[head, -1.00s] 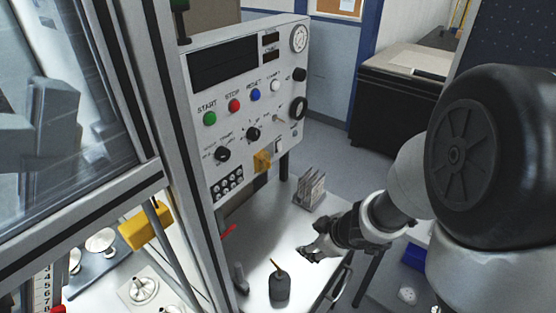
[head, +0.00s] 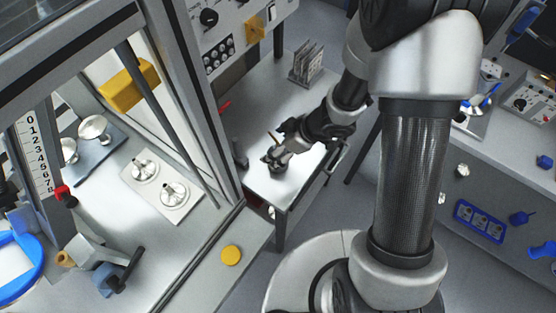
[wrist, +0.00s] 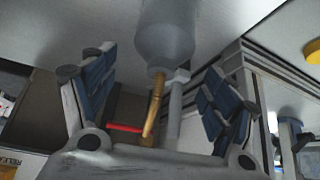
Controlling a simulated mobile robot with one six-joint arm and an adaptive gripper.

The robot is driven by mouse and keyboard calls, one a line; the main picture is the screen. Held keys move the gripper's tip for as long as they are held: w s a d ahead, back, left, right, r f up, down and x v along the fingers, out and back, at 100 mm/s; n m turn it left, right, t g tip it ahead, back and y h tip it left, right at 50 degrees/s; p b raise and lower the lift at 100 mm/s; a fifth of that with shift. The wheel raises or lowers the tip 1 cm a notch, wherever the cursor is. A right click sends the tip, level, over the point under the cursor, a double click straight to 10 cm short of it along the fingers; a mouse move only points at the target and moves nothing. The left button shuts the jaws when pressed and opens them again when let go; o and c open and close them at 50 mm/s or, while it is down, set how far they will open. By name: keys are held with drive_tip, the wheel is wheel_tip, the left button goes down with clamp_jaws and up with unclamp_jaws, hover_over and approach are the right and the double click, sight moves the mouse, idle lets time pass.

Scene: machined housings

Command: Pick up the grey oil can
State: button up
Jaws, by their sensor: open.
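The grey oil can (head: 279,170) stands on the small grey table, partly covered by my gripper in the head view. Its thin brass spout shows beside the gripper. In the wrist view the can's rounded grey body (wrist: 166,42) is at the top centre, with the spout pointing down the picture between the fingers. My gripper (wrist: 160,75) is open, one blue-padded finger on each side of the can's line. In the head view my gripper (head: 275,154) is right at the can. I see gaps beside the can in the wrist view and no clear contact.
The small table (head: 245,125) also bears a holder with upright plates (head: 307,62) at the back and a small grey upright piece (head: 241,161) near the left edge. A red piece (head: 225,106) lies at that side. The machine frame (head: 190,95) stands close to the left.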

drive_tip(key=b+x, duration=0.2)
drive_tip(key=x, duration=0.1)
drive_tip(key=b+x, duration=0.1)
drive_tip(key=x, duration=0.1)
drive_tip(key=shift+s+d+f, duration=0.15)
drive_tip(key=shift+d+f, duration=0.15)
drive_tip(key=shift+f, duration=0.1)
drive_tip(key=shift+a+f, duration=0.1)
drive_tip(key=shift+c, duration=0.6)
drive_tip(key=c, duration=1.2)
